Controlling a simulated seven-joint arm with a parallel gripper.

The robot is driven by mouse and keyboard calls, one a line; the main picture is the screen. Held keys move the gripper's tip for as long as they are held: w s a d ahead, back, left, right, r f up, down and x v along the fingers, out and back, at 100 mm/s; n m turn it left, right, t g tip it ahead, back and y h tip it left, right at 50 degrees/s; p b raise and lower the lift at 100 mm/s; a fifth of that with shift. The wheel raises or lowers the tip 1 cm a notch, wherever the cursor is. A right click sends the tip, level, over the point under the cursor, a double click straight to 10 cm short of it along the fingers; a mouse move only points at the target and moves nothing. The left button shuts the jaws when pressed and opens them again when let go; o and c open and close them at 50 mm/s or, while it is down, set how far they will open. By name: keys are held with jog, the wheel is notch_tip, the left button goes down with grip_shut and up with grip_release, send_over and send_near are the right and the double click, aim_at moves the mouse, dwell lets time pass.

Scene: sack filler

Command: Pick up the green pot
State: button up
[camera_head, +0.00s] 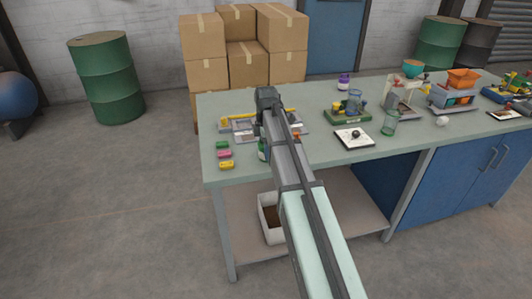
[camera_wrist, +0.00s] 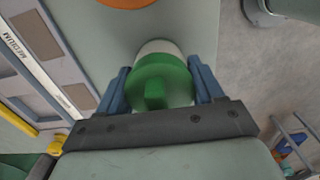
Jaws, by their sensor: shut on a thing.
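The green pot (camera_wrist: 162,85) shows in the wrist view with a green top, a raised green grip and a whitish part beyond it. My gripper (camera_wrist: 158,72) has its blue fingers on both sides of the pot and is shut on it. In the head view, a green and white piece of what looks like the pot (camera_head: 262,149) shows at the left edge of my arm, over the left part of the bench. My arm hides most of the fingers there. I cannot tell whether the pot touches the bench.
A grey tray with a yellow bar (camera_head: 238,121) lies behind my arm; its "MEDIUM" label (camera_wrist: 20,38) shows at left in the wrist view. Small coloured blocks (camera_head: 224,154) lie left on the bench (camera_head: 300,164).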

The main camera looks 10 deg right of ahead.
jog(key=shift+r, duration=0.15)
notch_tip(320, 180, up, 9)
jog(key=shift+w+f, duration=0.1)
jog(key=w+d+r, duration=0.1)
jog(key=w+d, duration=0.7)
jog(key=w, duration=0.3)
jog(key=w+d+r, duration=0.1)
jog(key=w+d, duration=0.7)
jog(key=w, duration=0.3)
jog(key=shift+w+f, duration=0.15)
jog(key=shift+f, duration=4.2)
jog(key=shift+f, duration=0.7)
